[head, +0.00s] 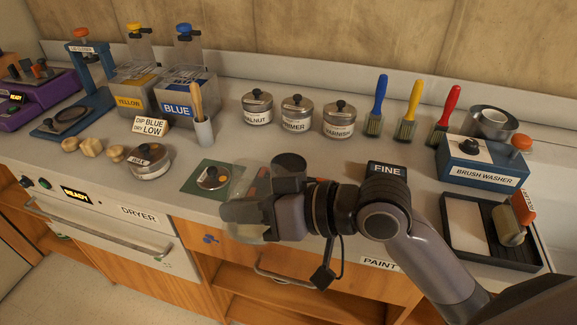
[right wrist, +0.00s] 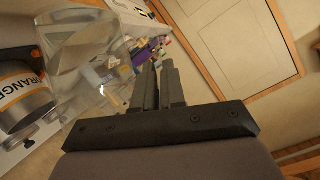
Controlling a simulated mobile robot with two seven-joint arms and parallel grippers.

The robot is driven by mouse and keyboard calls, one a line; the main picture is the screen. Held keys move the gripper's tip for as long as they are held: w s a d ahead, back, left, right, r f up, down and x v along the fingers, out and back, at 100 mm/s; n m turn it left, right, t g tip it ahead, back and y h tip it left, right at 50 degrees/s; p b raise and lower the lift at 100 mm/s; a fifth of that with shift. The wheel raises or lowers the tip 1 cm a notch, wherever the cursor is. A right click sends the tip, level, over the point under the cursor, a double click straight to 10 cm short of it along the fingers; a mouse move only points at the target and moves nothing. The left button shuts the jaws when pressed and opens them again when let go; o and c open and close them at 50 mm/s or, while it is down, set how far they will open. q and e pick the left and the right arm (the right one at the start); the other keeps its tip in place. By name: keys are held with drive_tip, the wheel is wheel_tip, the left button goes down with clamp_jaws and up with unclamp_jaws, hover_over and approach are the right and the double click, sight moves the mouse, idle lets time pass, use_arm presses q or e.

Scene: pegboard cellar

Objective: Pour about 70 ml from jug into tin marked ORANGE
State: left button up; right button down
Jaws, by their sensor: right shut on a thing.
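My right gripper (head: 246,214) is shut on a clear jug (head: 238,208) above the front edge of the bench. In the right wrist view the jug (right wrist: 88,62) is see-through, beside the fingers (right wrist: 157,88). I cannot tell its exact tilt or liquid level. The tin marked ORANGE (right wrist: 22,97) is beside the jug in that view, grey metal with an orange-and-white label. In the head view the tin is mostly hidden behind the jug and gripper; only orange patches show. A round metal piece with a dark knob, apparently a lid (head: 213,178), lies on a green mat (head: 191,186). My left gripper is out of view.
Tins marked WALNUT (head: 257,107), PRIMER (head: 297,113) and VARNISH (head: 339,118) stand behind. A lidded tin (head: 149,163) is to the left. The BLUE tank (head: 186,90) stands back left. The brush washer (head: 484,163) and roller tray (head: 466,226) are right.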

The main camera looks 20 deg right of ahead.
sight(258, 183)
drive_tip(key=shift+w+d+r+m, duration=0.25)
drive_tip(key=shift+w+d+r, duration=0.05)
drive_tip(key=shift+r, duration=0.3)
drive_tip(key=shift+w+d+r+m, duration=0.25)
drive_tip(key=shift+w+r, duration=0.05)
drive_tip(key=shift+r, duration=0.3)
drive_tip(key=shift+w+d+r+m+g+y+p, duration=0.15)
drive_tip(key=shift+w+d+r+m+y, duration=0.2)
drive_tip(key=shift+r+m, duration=0.15)
drive_tip(key=shift+w+d+r+m+g+y+p, duration=0.1)
drive_tip(key=shift+w+d+r+m+g+y, duration=0.2)
drive_tip(key=shift+r, duration=0.25)
drive_tip(key=shift+w+d+r+m+g+y+p, duration=0.15)
drive_tip(key=shift+w+d+r+m+y, duration=0.15)
drive_tip(key=shift+r+m, duration=0.25)
drive_tip(key=shift+w+d+m+y+b, duration=0.35)
drive_tip(key=shift+w+d+m+b, duration=0.1)
drive_tip(key=shift+m, duration=0.1)
drive_tip(key=shift+w+d, duration=0.1)
drive_tip(key=shift+w, duration=0.05)
drive_tip(key=shift+w+d+r+m+p, duration=0.3)
drive_tip(key=shift+w+d+r+m, duration=0.25)
drive_tip(key=shift+r+m, duration=0.15)
drive_tip(key=shift+f, duration=0.1)
